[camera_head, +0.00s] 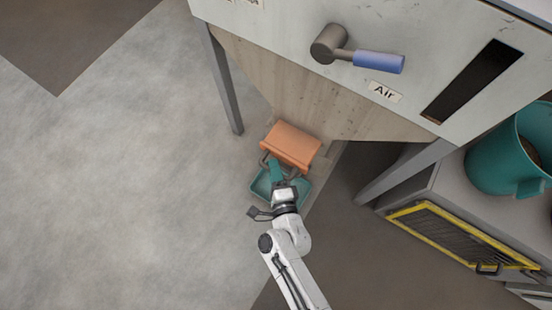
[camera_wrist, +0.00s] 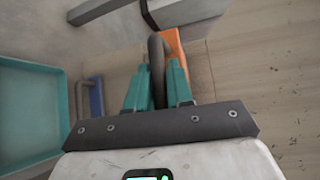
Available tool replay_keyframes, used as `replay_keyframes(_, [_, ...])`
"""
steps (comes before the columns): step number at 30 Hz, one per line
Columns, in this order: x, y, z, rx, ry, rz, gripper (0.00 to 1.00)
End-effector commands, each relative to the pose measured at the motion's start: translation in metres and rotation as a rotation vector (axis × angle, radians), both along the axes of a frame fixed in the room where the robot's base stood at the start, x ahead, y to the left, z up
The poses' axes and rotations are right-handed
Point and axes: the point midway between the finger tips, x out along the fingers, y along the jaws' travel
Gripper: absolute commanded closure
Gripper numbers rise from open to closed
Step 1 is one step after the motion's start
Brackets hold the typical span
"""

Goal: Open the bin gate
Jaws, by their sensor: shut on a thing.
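The bin gate is an orange panel (camera_head: 291,144) below the wooden hopper in the head view. A strip of its orange (camera_wrist: 175,45) shows in the wrist view. A dark bar handle (camera_wrist: 157,68) stands out from the gate. My gripper (camera_head: 273,165) is at the gate's lower edge in the head view. In the wrist view its teal fingers (camera_wrist: 154,88) are on both sides of the dark handle, shut on it. The handle is mostly hidden by my gripper in the head view.
A teal tray (camera_head: 261,186) lies below the gate, close to my gripper. Grey legs (camera_head: 224,85) support the machine. A blue-gripped lever (camera_head: 379,61) labelled Air is above. A teal bucket (camera_head: 495,160) stands right. Open floor lies left.

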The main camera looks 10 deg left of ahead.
Motion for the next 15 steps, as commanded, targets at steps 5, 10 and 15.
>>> replay_keyframes(5, [0.0, 0.0001, -0.0007, 0.0, 0.002, 0.001, 0.64])
replay_keyframes(10, [0.0003, -0.0001, -0.0004, 0.0, 0.001, 0.0, 0.59])
replay_keyframes(15, [-0.0023, -0.0011, -0.0002, 0.0, 0.002, 0.0, 0.59])
